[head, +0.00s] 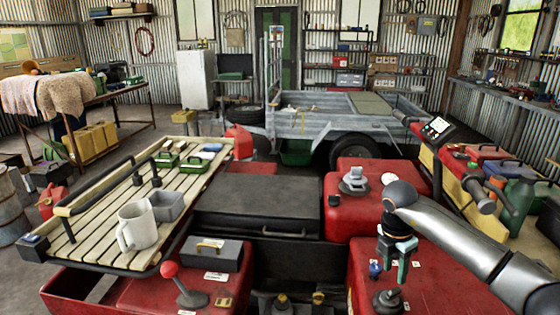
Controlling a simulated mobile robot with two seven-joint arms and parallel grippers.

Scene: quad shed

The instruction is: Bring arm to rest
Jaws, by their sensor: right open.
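My right arm comes in from the right edge and bends at a rounded grey joint. My right gripper (390,274) points down above the red bodywork (430,280) of the vehicle at the lower right. Its jaws are open, with nothing seen between them. A dark round knob (388,301) shows just below the fingers; I cannot tell whether they touch it. My left gripper and left arm are not in view.
A red-knobbed lever (185,288) stands at the front. A workbench (520,140) lines the right wall. A trailer (320,122) stands behind.

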